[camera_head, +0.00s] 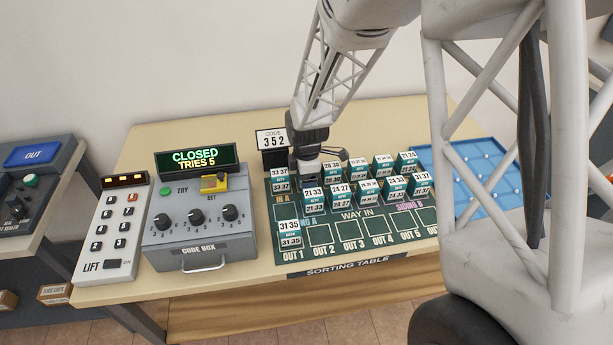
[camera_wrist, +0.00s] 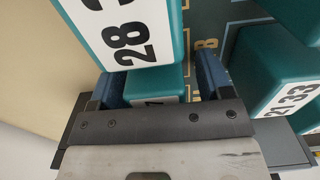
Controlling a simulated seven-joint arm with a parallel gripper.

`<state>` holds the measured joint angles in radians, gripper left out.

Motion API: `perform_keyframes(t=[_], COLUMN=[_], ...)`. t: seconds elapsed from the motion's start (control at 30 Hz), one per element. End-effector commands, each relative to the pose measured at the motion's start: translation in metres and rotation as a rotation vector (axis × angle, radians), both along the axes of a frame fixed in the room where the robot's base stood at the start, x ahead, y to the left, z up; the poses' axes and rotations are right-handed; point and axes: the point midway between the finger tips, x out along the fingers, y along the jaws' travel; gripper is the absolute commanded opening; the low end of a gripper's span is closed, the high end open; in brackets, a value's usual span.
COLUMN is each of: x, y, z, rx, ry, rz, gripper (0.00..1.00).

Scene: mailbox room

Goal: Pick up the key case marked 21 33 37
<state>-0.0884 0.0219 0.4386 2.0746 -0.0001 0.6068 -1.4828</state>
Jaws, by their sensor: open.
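Several teal key cases with white number labels stand on the sorting table. One case (camera_head: 313,200) in the front row reads about 21 33; a case reading 21 33 also shows at the right of the wrist view (camera_wrist: 275,75). I cannot make out a full 21 33 37 on any label. My gripper (camera_head: 306,176) is low over the back left of the board, behind the 21 33 case. In the wrist view my gripper (camera_wrist: 160,82) is open, its blue fingers on either side of a teal case (camera_wrist: 145,82) whose label is mostly hidden.
A case marked 28 (camera_wrist: 130,30) stands close by the fingers. A 33 37 case (camera_head: 280,181) is at the board's left, and a 31 35 case (camera_head: 289,234) is in front at OUT 1. The code box (camera_head: 198,225) reads CLOSED, TRIES 5. A blue tray (camera_head: 465,160) lies right.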

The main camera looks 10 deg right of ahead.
Motion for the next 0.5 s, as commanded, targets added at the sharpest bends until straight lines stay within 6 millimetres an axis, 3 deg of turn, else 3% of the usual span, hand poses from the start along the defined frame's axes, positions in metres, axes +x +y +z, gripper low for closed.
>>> perform_keyframes(t=[0.43, 0.5], x=[0.0000, 0.0000], y=[0.0000, 0.0000], z=[0.0003, 0.0003], rx=[0.000, 0.000], ry=[0.000, 0.000], rz=[0.000, 0.000], gripper=[0.72, 0.62])
